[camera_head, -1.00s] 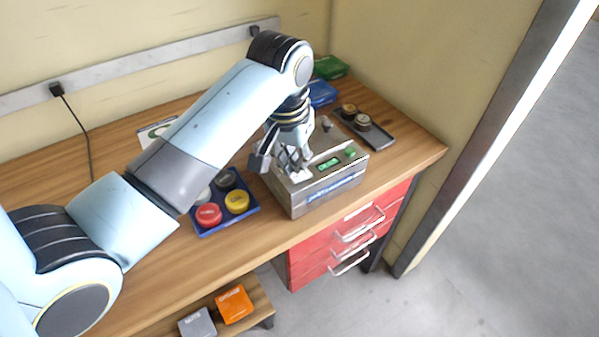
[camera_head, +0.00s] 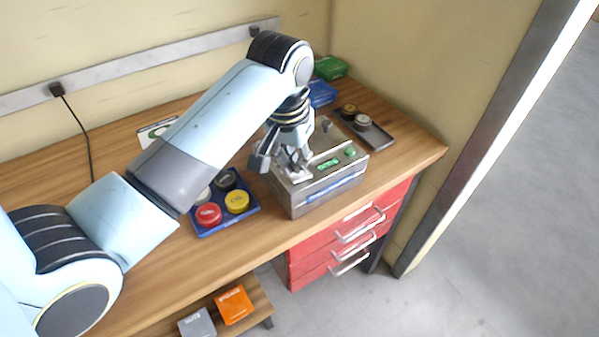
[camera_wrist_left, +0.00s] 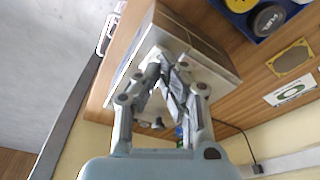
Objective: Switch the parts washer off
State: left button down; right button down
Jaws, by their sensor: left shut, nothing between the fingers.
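The parts washer appears to be the grey metal box (camera_head: 302,205) near the front right of the bench, with a blue label on its front. My left gripper (camera_head: 298,173) is shut and empty, pointing down at the left part of the top. The left wrist view also shows the shut fingers (camera_wrist_left: 166,62) over the box (camera_wrist_left: 217,76). I cannot tell whether they touch it; they hide part of the top. My right gripper is out of view.
A blue tray (camera_head: 213,231) with several round caps, including red and yellow, is left of the box. A dark tray (camera_head: 378,139) with two small round parts is behind right. Blue and green boxes (camera_head: 330,68) stand at the back. Red drawers (camera_head: 310,262) are below.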

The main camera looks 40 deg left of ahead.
aim_at(295, 178)
pick_arm(q)
jog(key=shift+f, duration=0.5)
jog(key=shift+f+b, duration=0.35)
jog(key=shift+f, duration=0.3)
dwell(0.4)
jog(key=shift+r, duration=0.15)
notch_tip(295, 178, up, 2)
jog(key=shift+r+p, duration=0.15)
jog(key=shift+p, duration=0.75)
jog(key=shift+r, duration=2.25)
